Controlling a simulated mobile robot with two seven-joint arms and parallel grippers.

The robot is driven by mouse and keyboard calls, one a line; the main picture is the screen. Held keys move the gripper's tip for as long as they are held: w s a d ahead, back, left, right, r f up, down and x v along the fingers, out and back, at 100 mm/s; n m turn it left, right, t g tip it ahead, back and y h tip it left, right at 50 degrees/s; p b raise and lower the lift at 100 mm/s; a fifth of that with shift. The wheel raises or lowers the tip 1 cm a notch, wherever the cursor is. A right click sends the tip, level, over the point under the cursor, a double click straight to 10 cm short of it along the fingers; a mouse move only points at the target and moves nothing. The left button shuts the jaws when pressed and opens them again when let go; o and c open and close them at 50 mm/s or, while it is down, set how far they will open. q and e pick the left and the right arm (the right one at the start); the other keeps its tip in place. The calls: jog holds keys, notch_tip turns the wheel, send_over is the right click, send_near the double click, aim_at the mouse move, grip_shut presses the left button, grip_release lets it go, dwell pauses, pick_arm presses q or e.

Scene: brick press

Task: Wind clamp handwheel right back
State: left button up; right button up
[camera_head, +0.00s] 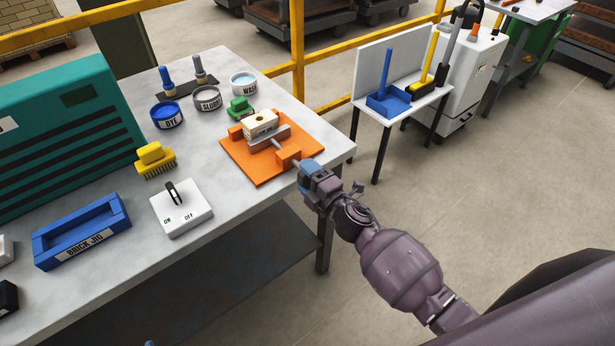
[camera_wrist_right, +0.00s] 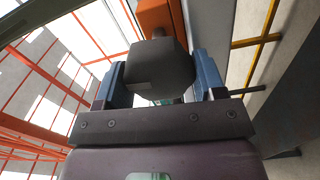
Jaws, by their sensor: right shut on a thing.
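The clamp has an orange base plate (camera_head: 243,160) on the table's right end. A screw runs through its orange front block (camera_head: 288,156) to a grey jaw plate (camera_head: 270,139). A pale brick (camera_head: 261,124) sits behind the jaw plate; I cannot tell whether they touch. My right gripper (camera_head: 306,172) is at the screw's outer end and hides the handwheel in the head view. In the right wrist view the dark grey handwheel (camera_wrist_right: 158,68) sits between the blue fingers, which are shut on it. A small blue tip at the head view's bottom edge may be my left gripper (camera_head: 150,343).
Behind the clamp are a green brush (camera_head: 239,108) and several labelled pots, including the wash pot (camera_head: 244,85). A yellow brush (camera_head: 155,158), an on/off switch (camera_head: 181,208) and a blue brick jig (camera_head: 82,232) are left. A yellow railing (camera_head: 297,60) runs behind.

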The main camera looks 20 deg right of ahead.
jog(key=shift+f+n, duration=0.1)
jog(key=shift+n, duration=0.4)
jog(key=o, duration=0.9)
jog(key=v, duration=1)
jog(key=shift+s+d+b, duration=0.15)
jog(key=shift+s+b, duration=0.15)
jog(key=shift+s, duration=0.1)
